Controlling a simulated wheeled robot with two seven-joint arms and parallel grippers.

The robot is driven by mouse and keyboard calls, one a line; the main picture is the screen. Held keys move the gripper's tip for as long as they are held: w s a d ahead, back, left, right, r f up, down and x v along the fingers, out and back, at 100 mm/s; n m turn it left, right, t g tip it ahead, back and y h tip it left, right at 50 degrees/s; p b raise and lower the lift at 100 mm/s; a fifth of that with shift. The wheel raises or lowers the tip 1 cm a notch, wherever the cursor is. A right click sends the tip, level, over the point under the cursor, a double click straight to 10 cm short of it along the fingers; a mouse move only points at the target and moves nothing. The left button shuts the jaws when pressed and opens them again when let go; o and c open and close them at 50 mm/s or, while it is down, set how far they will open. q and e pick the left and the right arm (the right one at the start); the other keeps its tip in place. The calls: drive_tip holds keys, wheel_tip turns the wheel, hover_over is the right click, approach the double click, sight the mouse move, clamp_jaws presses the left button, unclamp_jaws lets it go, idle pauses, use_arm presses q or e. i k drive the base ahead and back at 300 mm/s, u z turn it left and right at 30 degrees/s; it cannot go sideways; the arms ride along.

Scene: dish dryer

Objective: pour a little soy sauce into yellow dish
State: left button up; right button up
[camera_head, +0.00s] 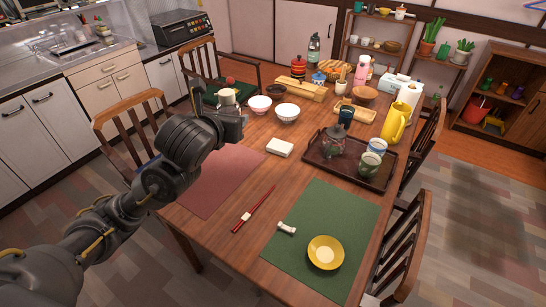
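The yellow dish (325,253) is small and round, with a paler middle. It sits on the green placemat (336,214) at the near right of the table. I cannot make out a sure soy sauce bottle; several small containers stand crowded at the back of the table. My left arm reaches in from the lower left, and my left gripper (236,121) is over the table's far left part, near the bowls and well away from the dish. Its fingers are too small and shaded to tell whether they are open. My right gripper is out of view.
A dark tray (318,166) holds a glass teapot (333,142) and cups. A yellow pitcher (396,122) stands behind it. Red chopsticks (253,209) and a white rest (286,228) lie beside the dish. A white box (280,148) is mid-table. Chairs flank the table.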

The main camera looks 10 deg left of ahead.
sight(326, 253)
drive_tip(key=u, duration=1.05)
drive_tip(key=k, duration=1.2)
drive_tip(key=z, duration=1.8)
drive_tip(key=i, duration=0.5)
drive_tip(key=u, duration=0.05)
